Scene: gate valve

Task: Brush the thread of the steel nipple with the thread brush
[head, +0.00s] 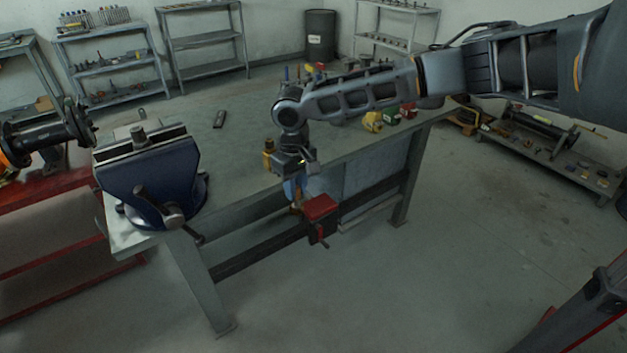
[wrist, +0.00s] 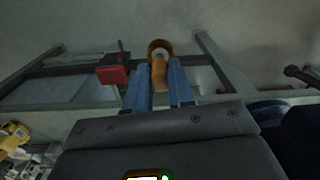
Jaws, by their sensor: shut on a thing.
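My gripper (head: 297,188) is shut on the thread brush and hangs in front of the bench's front edge. In the wrist view my blue fingers (wrist: 160,88) close around the brush's orange-brown handle, and the thread brush (wrist: 159,52) ends in a round dark-rimmed head with a pale centre. In the head view the brush is small and mostly hidden by my fingers. The steel nipple (head: 138,134) appears as a short grey stub upright in the jaws of the blue vise (head: 150,178), at the bench's left end. My gripper is well to the right of it, apart from it.
A red box-like fixture (head: 321,207) with a handle is close right of my gripper at the bench front; it also shows in the wrist view (wrist: 112,74). The bench top (head: 235,150) is mostly clear between vise and arm. Small coloured items (head: 391,117) stand at its right end.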

